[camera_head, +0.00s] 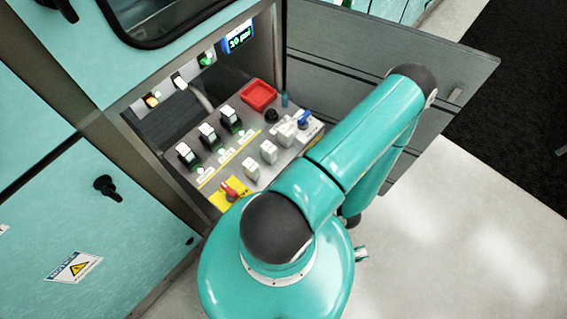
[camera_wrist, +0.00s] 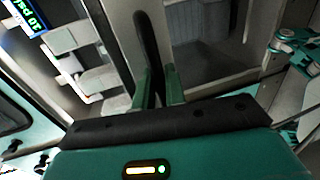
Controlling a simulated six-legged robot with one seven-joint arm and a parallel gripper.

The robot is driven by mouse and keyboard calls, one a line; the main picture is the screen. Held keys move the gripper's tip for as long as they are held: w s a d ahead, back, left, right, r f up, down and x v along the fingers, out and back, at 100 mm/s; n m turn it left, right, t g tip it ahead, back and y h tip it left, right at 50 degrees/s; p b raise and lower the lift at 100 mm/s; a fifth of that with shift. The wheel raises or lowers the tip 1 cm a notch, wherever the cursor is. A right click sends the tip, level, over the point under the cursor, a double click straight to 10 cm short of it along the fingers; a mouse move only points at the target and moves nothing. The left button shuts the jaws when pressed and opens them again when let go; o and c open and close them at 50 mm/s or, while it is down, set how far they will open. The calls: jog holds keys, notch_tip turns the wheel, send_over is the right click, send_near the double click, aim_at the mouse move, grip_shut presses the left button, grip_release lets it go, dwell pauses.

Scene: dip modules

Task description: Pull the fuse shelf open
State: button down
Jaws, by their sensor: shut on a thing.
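In the head view, a grey sloping panel (camera_head: 252,120) inside the cabinet opening carries rows of white and black switches. It may be the fuse shelf, but I cannot tell for sure. In the wrist view, my gripper (camera_wrist: 160,92) has its two green fingers close together on a dark, narrow upright bar (camera_wrist: 147,40). Whether this bar is the shelf's handle is not clear. My gripper does not show in the head view; my teal arm covers part of the panel's right side.
A red tray (camera_head: 258,95) and a red switch on a yellow plate (camera_head: 230,191) are on the panel. A lit display (camera_head: 238,38) is above. A grey door panel (camera_head: 345,55) stands out behind my arm. Pale floor (camera_head: 460,220) is clear at right.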

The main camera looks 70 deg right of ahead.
jog(key=shift+s+a, duration=0.15)
jog(key=shift+s, duration=0.3)
jog(key=c, duration=1.8)
grip_release()
jog(key=v, duration=1.3)
jog(key=shift+s+r, duration=0.1)
jog(key=shift+s, duration=0.3)
